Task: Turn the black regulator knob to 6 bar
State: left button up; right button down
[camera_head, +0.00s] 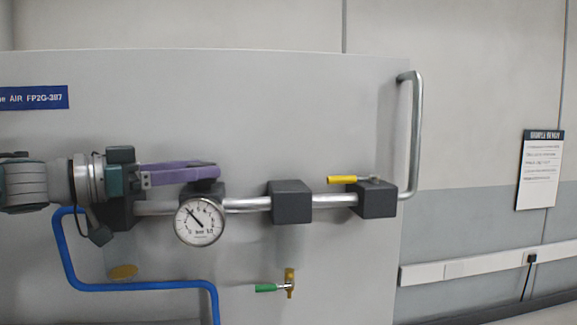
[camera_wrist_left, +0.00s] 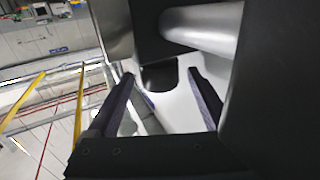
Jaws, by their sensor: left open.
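My left gripper (camera_head: 210,171) reaches in from the left with its purple fingers level, just above the pressure gauge (camera_head: 200,222). The gauge is round and white, and its needle points up and left; I cannot read the exact value. A dark regulator body (camera_head: 204,188) shows partly between the fingers and the gauge. In the left wrist view, the fingers of the left gripper (camera_wrist_left: 160,76) are apart, with a rounded black part, likely the regulator knob (camera_wrist_left: 158,78), between their tips. I cannot tell whether they touch it. My right gripper is not in view.
A green-handled tap (camera_head: 266,288) sits below. A blue hose (camera_head: 130,286) passes under my arm. A vertical grab handle (camera_head: 416,130) stands at the panel's right edge.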

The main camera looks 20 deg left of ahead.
aim_at(191, 165)
pick_arm(q)
notch_tip(191, 165, up, 10)
jog(key=shift+f, duration=0.2)
notch_tip(191, 165, up, 10)
jog(key=p, duration=0.2)
jog(key=shift+r+p, duration=0.25)
jog(key=shift+p, duration=0.1)
